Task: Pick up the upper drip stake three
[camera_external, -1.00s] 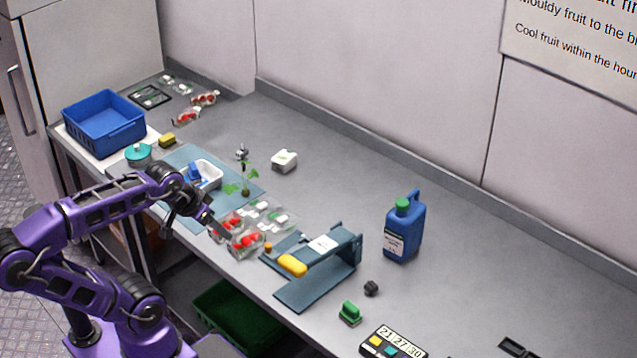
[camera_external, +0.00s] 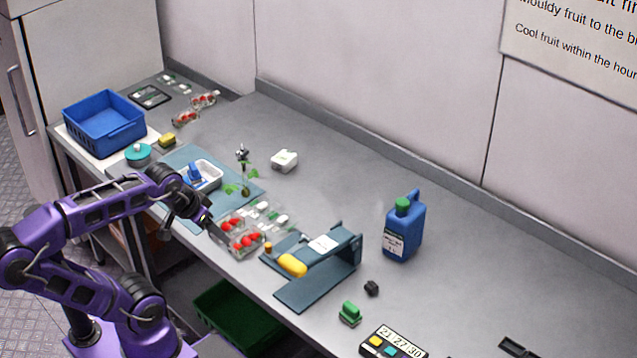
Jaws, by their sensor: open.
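I cannot make out with certainty any drip stake in this view; one may be among the small items on the bench. A white tray (camera_external: 214,184) holding blue pieces (camera_external: 194,174) sits on the blue-grey mat (camera_external: 180,157). A small potted seedling (camera_external: 245,187) with green leaves stands on the mat right of the tray. A small dark and grey item (camera_external: 242,153) stands behind it. My gripper (camera_external: 216,230) is open, pointing down and right beside the strawberry punnets at the front edge. Its fingers are small and dark here, and nothing is seen between them.
Clear punnets with strawberries (camera_external: 247,241) lie close to my gripper. A blue-grey stand (camera_external: 308,284) with a yellow item (camera_external: 292,265) is to their right. A blue jug (camera_external: 404,230) stands farther right. A blue crate (camera_external: 105,124) is at the left.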

